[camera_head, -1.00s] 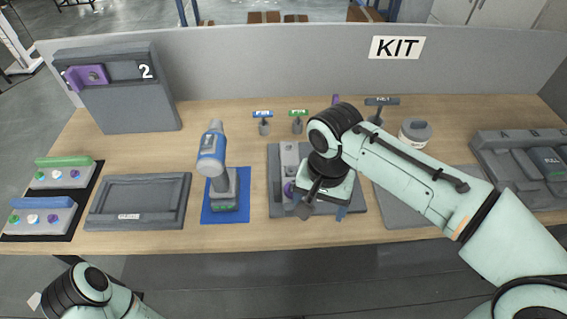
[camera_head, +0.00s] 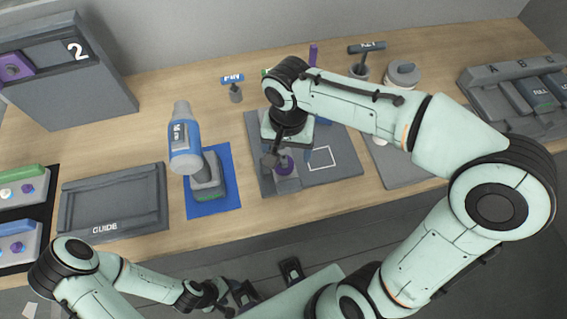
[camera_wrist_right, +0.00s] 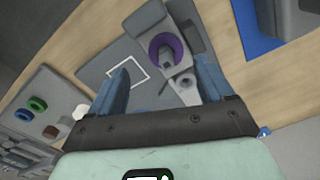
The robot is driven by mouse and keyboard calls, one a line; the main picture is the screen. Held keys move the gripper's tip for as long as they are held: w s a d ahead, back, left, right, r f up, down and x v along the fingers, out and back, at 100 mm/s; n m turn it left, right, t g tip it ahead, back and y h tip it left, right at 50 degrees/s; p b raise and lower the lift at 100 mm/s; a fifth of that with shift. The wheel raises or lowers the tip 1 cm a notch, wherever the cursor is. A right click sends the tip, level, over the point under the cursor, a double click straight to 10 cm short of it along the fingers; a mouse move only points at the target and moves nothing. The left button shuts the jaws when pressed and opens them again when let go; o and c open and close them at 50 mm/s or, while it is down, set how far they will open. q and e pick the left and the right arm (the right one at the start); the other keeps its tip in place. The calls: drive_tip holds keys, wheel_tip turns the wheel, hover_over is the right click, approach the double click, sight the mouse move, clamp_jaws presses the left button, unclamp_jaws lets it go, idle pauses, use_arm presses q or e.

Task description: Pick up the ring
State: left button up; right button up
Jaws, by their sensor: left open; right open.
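A purple ring (camera_wrist_right: 180,57) shows in the right wrist view on a grey block of the grey fixture plate. My right gripper (camera_head: 290,158) is above the fixture, pointing down. In the wrist view its blue fingers (camera_wrist_right: 163,82) are apart with nothing held between them, and the ring lies beyond the fingertips. My left gripper (camera_head: 236,297) is low at the front, off the table edge, open and empty.
A blue drill (camera_head: 186,147) stands on a blue mat (camera_head: 228,165) left of the fixture. A grey guide tray (camera_head: 115,203) and a grey stand marked 2 (camera_head: 75,95) lie further left. A grey-lidded jar (camera_head: 402,74) stands behind.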

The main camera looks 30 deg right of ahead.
sight(284, 157)
drive_tip(key=f, duration=0.5)
drive_tip(key=shift+w+a+f, duration=0.25)
drive_tip(key=shift+w+f, duration=0.1)
use_arm(q)
drive_tip(key=shift+f, duration=0.2)
use_arm(e)
drive_tip(key=c, duration=1.3)
drive_tip(key=shift+o, duration=0.2)
drive_tip(key=shift+r, duration=0.1)
use_arm(q)
drive_tip(key=shift+w+r+p, duration=0.4)
drive_tip(key=shift+r+p, duration=0.2)
drive_tip(key=shift+r, duration=0.15)
drive_tip(key=shift+w+r+p, duration=0.35)
drive_tip(key=shift+r+p, duration=0.2)
drive_tip(key=shift+r, duration=0.2)
drive_tip(key=shift+w+r+p, duration=0.4)
drive_tip(key=shift+r+p, duration=0.2)
drive_tip(key=shift+r, duration=0.15)
use_arm(e)
wheel_tip(284, 157, up, 20)
drive_tip(key=shift+r, duration=0.15)
